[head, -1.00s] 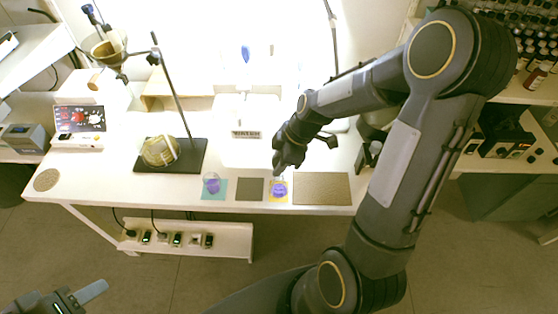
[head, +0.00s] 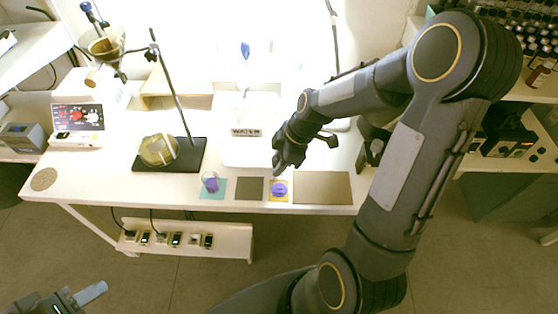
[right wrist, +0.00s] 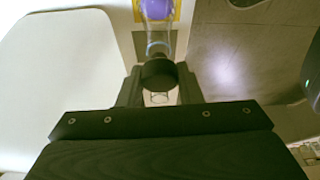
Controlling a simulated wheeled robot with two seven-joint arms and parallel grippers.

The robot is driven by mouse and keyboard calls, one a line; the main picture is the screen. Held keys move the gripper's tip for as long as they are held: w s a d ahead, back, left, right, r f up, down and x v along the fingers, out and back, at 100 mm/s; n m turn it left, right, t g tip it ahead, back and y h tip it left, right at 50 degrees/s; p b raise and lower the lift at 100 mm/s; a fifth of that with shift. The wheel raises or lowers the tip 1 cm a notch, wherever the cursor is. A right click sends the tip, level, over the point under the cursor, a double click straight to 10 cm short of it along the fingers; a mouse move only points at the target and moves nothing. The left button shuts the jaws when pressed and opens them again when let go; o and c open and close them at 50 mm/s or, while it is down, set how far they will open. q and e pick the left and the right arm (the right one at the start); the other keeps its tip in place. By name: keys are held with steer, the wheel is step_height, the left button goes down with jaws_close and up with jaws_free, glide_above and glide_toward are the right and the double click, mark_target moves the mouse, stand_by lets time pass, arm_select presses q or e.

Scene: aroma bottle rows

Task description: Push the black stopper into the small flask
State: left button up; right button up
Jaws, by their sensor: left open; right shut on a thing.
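The small flask (head: 280,189) holds purple liquid and stands on a yellow mat at the table's front edge. In the right wrist view its purple body (right wrist: 157,9) is at the top, with its clear neck reaching toward my gripper. My right gripper (head: 278,172) is just above the flask. It is shut on the black stopper (right wrist: 158,74), which shows between the fingers in the right wrist view. The stopper is at or close to the flask's mouth; I cannot tell whether it is inside. My left gripper (head: 82,298) is open, low at the left, away from the table.
A second glass vessel with purple liquid (head: 211,183) stands on a teal mat. A grey mat (head: 250,188) lies between, and a larger brown-grey mat (head: 322,188) lies to the right. A round yellowish flask (head: 158,149) is at the black stand (head: 190,157).

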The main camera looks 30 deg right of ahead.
steer(key=shift+f+b, duration=1.15)
steer(key=shift+b, duration=0.1)
steer(key=o, duration=1.1)
steer(key=shift+c, duration=0.2)
steer(key=v, duration=0.8)
steer(key=s+a+r+m+t, duration=0.1)
steer(key=s+a+r+m, duration=0.2)
steer(key=s+m, duration=0.4)
steer(key=s+a+r+m+t, duration=0.2)
steer(key=s+a+r+m, duration=0.1)
steer(key=s+m, duration=0.4)
steer(key=shift+s+a+r+t+p, duration=0.15)
steer(key=shift+s+a+t+p, duration=0.25)
steer(key=shift+s, duration=0.35)
